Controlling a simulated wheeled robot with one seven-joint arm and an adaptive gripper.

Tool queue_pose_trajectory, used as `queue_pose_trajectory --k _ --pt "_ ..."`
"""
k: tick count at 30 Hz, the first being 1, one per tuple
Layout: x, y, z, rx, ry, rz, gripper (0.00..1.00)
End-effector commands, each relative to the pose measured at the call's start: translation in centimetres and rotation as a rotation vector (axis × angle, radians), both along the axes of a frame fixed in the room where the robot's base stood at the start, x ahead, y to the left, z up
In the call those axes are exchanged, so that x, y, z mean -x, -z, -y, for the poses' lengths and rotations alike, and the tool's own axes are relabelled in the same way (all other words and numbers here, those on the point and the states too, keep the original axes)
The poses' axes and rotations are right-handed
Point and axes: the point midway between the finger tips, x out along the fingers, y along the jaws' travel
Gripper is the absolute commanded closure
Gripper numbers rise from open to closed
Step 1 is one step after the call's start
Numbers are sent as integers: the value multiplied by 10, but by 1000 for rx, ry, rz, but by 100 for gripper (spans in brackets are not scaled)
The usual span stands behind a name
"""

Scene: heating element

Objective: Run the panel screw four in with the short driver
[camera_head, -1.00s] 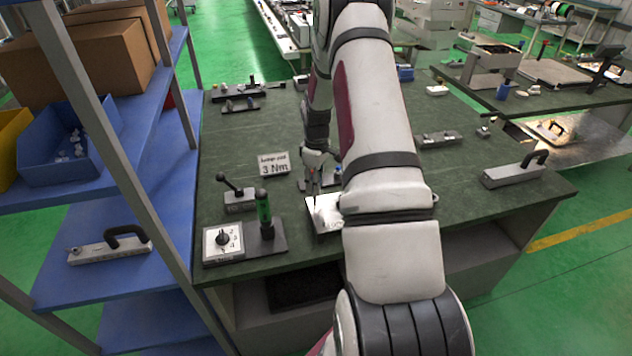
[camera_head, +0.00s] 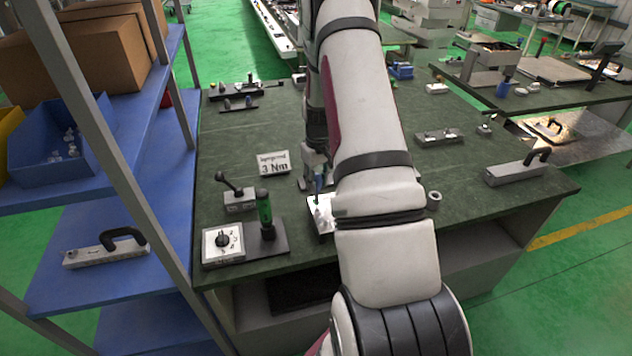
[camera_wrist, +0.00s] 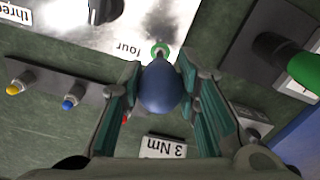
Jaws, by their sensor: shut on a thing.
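My gripper (camera_wrist: 160,98) is shut on the short driver (camera_wrist: 160,88), whose rounded blue handle points toward the wrist camera. The handle hides most of the driver's shaft. Just beyond it, on the white panel (camera_wrist: 85,28), is a green-ringed spot (camera_wrist: 160,50) beside the label "four"; I cannot tell whether the tip touches a screw there. In the head view, my gripper (camera_head: 317,172) is over the panel (camera_head: 322,222), with a bit of the blue driver (camera_head: 319,186) showing. My arm hides much of the panel.
A green-handled driver (camera_head: 264,212) stands in a holder beside a white dial box (camera_head: 222,243). A "3 Nm" sign (camera_head: 273,163) stands behind them. A rack (camera_wrist: 50,92) with yellow and blue knobs lies left in the wrist view. A blue shelf (camera_head: 100,240) borders the bench's left side.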

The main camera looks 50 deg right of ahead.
Motion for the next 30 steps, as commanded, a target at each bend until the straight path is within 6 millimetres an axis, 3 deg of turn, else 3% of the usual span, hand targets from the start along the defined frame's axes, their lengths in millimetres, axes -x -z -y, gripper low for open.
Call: queue_pose_trajectory --k 8,30 --pt "-1 1 -1 0 147 -1 100" --pt "0 -8 -1 0 149 0 100"
